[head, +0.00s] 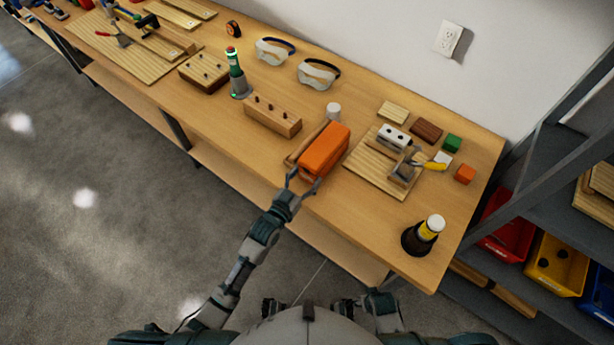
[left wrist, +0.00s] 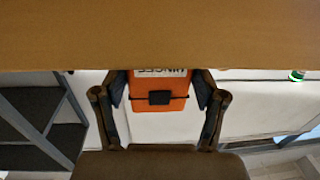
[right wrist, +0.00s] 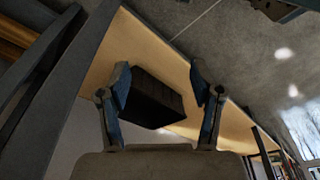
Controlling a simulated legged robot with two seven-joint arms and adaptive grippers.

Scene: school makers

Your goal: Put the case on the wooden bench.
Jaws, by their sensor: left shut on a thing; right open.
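The orange case (head: 325,150) is at the wooden bench's (head: 225,135) front part, beside a wooden board. My left gripper (head: 302,182) is at the case's near end, shut on it. In the left wrist view the case (left wrist: 160,92) sits between the two fingers, showing a dark latch and partly cut-off lettering. I cannot tell whether the case rests on the bench top or hangs just above it. My right gripper (right wrist: 160,95) is open, low beside my body; a dark block shows beyond its fingers, and I cannot tell what it is.
Right of the case lies a wooden board (head: 366,177) with a clamp and blocks. A shelf with bins (head: 555,262) stands at right.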

